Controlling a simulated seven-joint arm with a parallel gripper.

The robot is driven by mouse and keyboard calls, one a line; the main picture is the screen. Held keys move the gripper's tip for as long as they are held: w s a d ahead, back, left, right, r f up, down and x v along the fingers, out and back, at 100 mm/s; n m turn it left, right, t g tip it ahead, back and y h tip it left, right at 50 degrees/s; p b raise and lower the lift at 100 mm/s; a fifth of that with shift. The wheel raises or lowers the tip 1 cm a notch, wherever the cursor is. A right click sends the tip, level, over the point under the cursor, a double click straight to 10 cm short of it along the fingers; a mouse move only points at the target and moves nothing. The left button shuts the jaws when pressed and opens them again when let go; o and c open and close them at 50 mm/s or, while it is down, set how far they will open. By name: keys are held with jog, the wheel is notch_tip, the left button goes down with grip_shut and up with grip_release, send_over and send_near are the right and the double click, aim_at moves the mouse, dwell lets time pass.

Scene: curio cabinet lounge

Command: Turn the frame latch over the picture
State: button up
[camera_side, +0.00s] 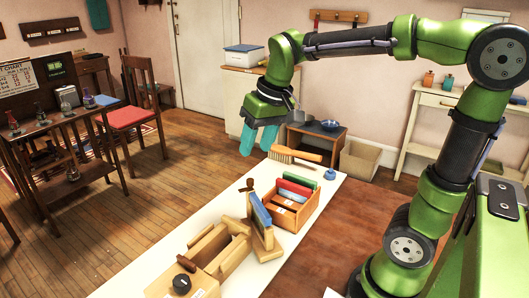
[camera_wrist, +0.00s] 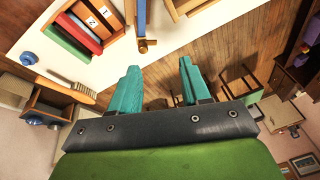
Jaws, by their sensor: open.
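A wooden frame stand (camera_side: 265,240) with a blue panel (camera_side: 260,209) stands upright on the white tabletop. A small dark brown piece (camera_side: 247,185) at its top looks like the latch; its exact turn is too small to tell. In the wrist view the blue panel (camera_wrist: 141,16) shows at the top edge, with a wooden end of the stand (camera_wrist: 147,43) below it. The picture's face is not clearly visible. My gripper (camera_side: 258,140) is open and empty, in the air above and beyond the stand. Its teal fingers (camera_wrist: 159,66) are apart, with nothing between them.
A wooden box (camera_side: 291,215) with red, green and other upright pieces stands right of the stand. A brush (camera_side: 296,156) and a small blue object (camera_side: 330,174) lie behind it. A wooden holder (camera_side: 220,248) with a dark knob (camera_side: 181,284) is at the front left.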

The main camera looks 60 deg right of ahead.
aim_at(250, 179)
jog(key=shift+w+d+r+g, duration=1.7)
jog(key=shift+w+r, duration=0.25)
jog(key=shift+w, duration=0.45)
jog(key=shift+h, duration=0.4)
notch_tip(250, 179, down, 16)
jog(key=shift+a+f, duration=0.1)
grip_shut()
